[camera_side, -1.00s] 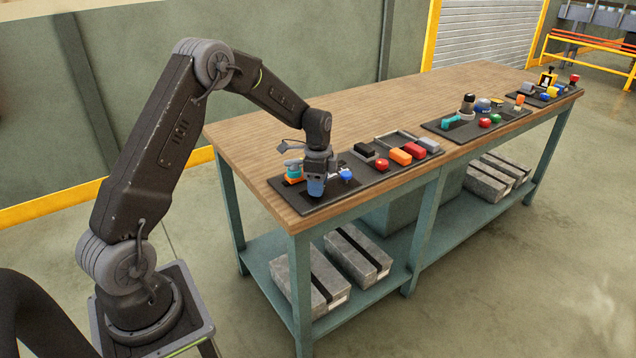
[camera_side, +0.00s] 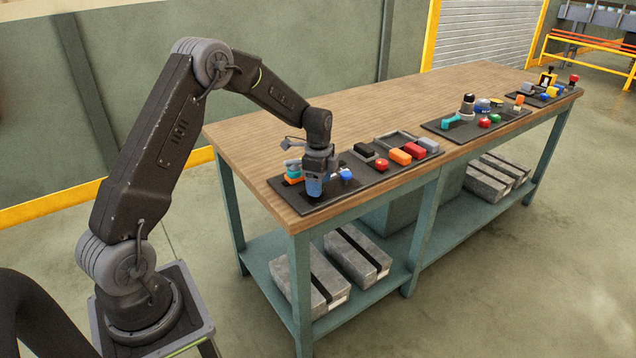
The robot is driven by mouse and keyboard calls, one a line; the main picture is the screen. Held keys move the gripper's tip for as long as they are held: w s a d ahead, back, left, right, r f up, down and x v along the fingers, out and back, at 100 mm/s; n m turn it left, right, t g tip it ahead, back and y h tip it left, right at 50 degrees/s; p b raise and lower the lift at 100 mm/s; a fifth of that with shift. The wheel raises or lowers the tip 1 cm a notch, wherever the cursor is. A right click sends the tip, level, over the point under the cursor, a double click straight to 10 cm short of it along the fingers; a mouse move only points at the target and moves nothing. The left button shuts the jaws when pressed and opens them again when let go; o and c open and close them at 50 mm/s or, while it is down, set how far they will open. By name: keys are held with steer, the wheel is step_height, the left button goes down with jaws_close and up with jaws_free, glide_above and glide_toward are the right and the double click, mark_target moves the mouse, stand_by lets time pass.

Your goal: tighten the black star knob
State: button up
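My gripper (camera_side: 315,186) points down at the near-left dark panel (camera_side: 325,203) on the wooden workbench. Its fingers are too small and dark to tell whether they are open or shut. I cannot make out the black star knob; it may be hidden behind or under my gripper. A blue knob (camera_side: 346,174) stands just right of the gripper, and an orange and teal part (camera_side: 293,172) stands just left of it.
Black, red and orange blocks stand to the right, including a black block (camera_side: 364,151), a red knob (camera_side: 382,164) and an orange block (camera_side: 400,157). A second panel (camera_side: 455,134) with a teal handle (camera_side: 457,119) lies farther right. The bench top (camera_side: 290,130) behind is clear.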

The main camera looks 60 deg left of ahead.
steer(key=shift+o, duration=0.9)
steer(key=shift+s+f, duration=0.1)
steer(key=shift+f, duration=0.05)
step_height(320, 180, up, 14)
